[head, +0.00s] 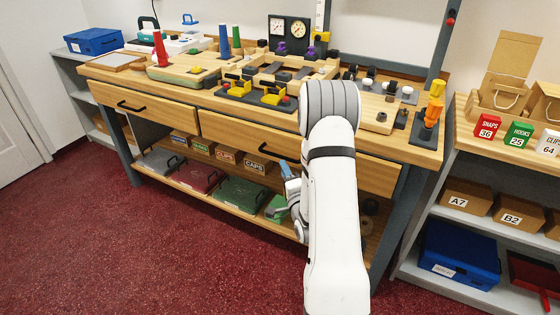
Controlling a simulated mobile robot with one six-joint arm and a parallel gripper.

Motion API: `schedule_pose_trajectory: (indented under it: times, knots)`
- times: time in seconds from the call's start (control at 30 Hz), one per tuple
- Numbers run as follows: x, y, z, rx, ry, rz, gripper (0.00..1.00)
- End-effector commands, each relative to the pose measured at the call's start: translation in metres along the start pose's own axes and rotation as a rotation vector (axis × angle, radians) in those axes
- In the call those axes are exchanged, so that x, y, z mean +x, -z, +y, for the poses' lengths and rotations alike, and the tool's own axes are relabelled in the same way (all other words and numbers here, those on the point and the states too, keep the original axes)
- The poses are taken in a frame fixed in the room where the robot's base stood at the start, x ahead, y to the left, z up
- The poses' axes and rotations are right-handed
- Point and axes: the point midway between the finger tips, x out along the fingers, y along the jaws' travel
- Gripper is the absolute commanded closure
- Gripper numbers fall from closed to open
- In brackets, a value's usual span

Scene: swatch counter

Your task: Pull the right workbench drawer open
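The right workbench drawer (232,130) has a wooden front under the bench top and looks shut. Its black bar handle (275,153) shows left of my arm; my arm covers part of the drawer front. My gripper (285,172) is small and partly hidden behind my white arm. It is in front of the workbench, just below the handle in the picture. I cannot tell whether it touches the handle or whether its fingers are apart.
The left drawer (150,108) also looks shut. The bench top (190,97) carries tools, gauges and fixtures. The lower shelf (185,196) holds cases and labelled boxes. A grey shelf unit (425,217) stands at the right. The red floor (150,250) in front is clear.

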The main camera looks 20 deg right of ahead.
Motion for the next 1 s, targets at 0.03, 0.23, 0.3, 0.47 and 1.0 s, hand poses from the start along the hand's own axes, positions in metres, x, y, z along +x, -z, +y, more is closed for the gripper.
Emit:
schedule_pose_trajectory:
  times: [0.03, 0.23, 0.3, 0.47, 1.0]
  knots:
    - [0.003, 0.000, 0.001, 0.006, 0.007, 0.001, 0.67]
    - [0.032, 0.000, -0.001, 0.005, 0.011, 0.000, 0.67]
    - [0.043, 0.000, -0.001, 0.005, 0.010, 0.000, 0.67]
    - [0.065, 0.000, -0.001, 0.005, 0.009, 0.001, 0.67]
    - [0.076, -0.001, -0.001, 0.005, 0.006, 0.000, 0.76]
